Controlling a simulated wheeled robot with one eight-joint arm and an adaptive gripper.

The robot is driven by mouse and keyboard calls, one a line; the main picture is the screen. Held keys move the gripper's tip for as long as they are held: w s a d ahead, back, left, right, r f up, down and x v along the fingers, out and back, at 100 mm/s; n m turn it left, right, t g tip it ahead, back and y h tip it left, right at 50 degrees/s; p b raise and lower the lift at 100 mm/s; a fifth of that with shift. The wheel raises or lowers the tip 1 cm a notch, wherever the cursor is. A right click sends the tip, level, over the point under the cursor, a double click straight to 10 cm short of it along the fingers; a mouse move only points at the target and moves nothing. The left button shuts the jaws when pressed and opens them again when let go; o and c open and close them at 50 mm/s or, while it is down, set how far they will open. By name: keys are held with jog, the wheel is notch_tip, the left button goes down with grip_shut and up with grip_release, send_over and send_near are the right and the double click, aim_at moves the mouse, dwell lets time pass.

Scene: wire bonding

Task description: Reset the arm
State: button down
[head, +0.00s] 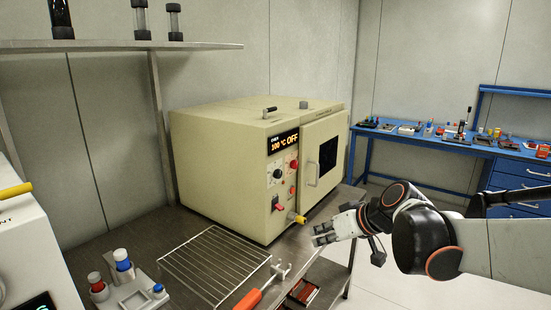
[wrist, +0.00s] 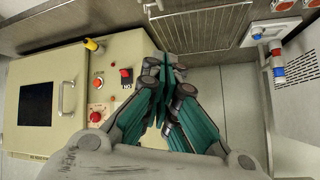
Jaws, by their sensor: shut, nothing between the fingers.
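My gripper (head: 320,235) extends leftward from the arm on the right of the head view, in front of the beige oven (head: 225,190) and near the bench's front edge. In the wrist view my gripper (wrist: 171,62) is shut, its green-padded fingers together with nothing between them. The oven also shows in the wrist view (wrist: 85,100), left of the fingers, with its door closed. Its display reads 100 °C OFF.
A wire rack (head: 215,262) lies on the metal bench, with an orange-red handled tool (head: 247,301) beside it. A holder with red- and blue-capped bottles (head: 130,297) stands at left. A shelf (head: 110,45) hangs above. A blue workbench (head: 425,147) stands far right, with floor between.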

jog(key=s+d+f+m+h, duration=0.1)
jog(key=s+d+m+h, duration=0.1)
jog(key=s, duration=0.9)
jog(key=s+d+f+m+h, duration=0.2)
jog(key=s+d, duration=0.4)
jog(key=s, duration=0.6)
jog(key=shift+s+d+m+h, duration=0.25)
jog(key=shift+d+m+h, duration=0.2)
jog(key=shift+h, duration=0.75)
